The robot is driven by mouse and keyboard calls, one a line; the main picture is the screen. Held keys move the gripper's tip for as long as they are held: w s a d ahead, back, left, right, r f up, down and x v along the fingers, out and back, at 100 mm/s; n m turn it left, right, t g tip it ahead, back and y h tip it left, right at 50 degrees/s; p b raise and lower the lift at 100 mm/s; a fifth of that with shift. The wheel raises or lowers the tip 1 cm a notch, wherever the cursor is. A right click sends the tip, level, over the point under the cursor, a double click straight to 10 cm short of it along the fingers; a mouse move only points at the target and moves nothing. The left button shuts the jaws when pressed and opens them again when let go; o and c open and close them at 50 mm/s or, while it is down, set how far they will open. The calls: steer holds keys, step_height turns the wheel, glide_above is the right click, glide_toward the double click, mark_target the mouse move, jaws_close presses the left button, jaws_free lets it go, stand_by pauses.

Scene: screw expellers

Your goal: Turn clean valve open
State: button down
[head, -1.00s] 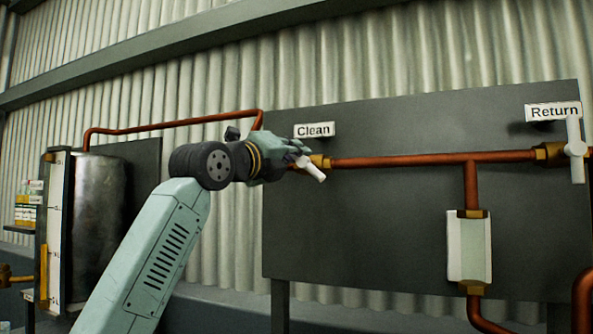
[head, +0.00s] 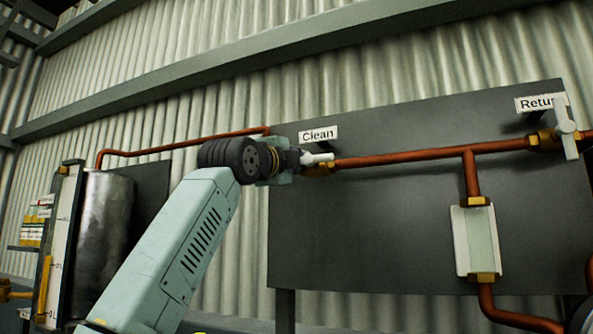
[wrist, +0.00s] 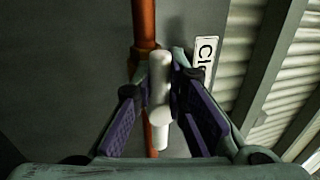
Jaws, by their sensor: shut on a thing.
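The clean valve's white handle (head: 318,158) shows beside my wrist in the head view, lying roughly along the copper pipe. Its brass body (head: 319,170) is just below it, partly hidden by my gripper. In the wrist view the white handle (wrist: 160,88) stands between the two purple-padded fingers of my gripper (wrist: 160,95), roughly in line with the pipe. My gripper is shut on the handle. In the head view my gripper (head: 297,161) is mostly hidden behind my own wrist. The "Clean" label (head: 319,134) is just above the valve.
The return valve (head: 565,130) with a white handle is at the far right, under its label. A copper pipe (head: 415,155) runs between the valves across a dark panel (head: 370,230). A sight glass (head: 475,240) hangs below. A metal tank (head: 103,225) stands at left.

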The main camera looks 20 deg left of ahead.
stand_by(0.3)
steer(key=c, duration=1.6)
jaws_free()
